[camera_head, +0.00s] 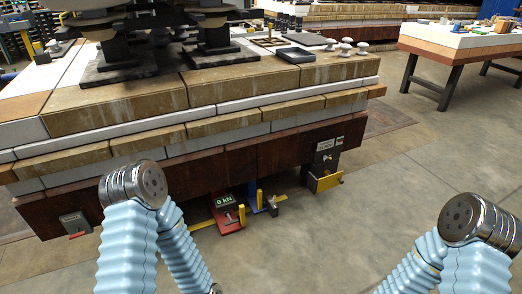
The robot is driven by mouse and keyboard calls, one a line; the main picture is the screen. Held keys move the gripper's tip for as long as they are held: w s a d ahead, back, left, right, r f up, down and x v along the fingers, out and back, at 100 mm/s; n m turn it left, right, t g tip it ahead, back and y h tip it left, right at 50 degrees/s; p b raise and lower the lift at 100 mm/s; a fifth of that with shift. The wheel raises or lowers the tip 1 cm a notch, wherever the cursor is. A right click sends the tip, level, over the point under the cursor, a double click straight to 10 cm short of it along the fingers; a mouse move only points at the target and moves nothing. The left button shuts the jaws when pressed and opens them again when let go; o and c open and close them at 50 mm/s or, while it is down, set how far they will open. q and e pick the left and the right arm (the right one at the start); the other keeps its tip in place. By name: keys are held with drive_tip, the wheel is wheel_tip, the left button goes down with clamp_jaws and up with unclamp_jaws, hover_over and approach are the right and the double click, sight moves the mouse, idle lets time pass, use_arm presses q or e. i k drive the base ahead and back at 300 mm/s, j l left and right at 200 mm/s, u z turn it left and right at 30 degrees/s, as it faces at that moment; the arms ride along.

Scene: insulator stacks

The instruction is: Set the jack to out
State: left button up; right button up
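Under the near edge of the slab-topped stand, a red-based unit (232,225) with a dark display reading "0 kN" sits low near the floor; it looks like the jack. A short yellow upright (242,216) stands at its right side. Beside it is a blue post (252,195) with a yellow lever (260,200) and a small dark block. I cannot tell whether the jack is in or out. My two arms show only as light blue sleeves with chrome joints at the lower left and lower right. Neither gripper is in view.
A dark box with a yellow handle (329,182) hangs at the stand's right end below a small label plate. A grey switch box with a red lever (77,235) is at the left. Insulator stacks stand on the slabs. The floor (340,245) between my arms is clear.

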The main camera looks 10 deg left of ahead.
sight(221, 204)
drive_tip(key=i+j+z, duration=0.25)
drive_tip(key=i, duration=0.2)
drive_tip(key=i+j+z, duration=0.25)
drive_tip(key=i+j, duration=0.1)
drive_tip(key=i, duration=0.1)
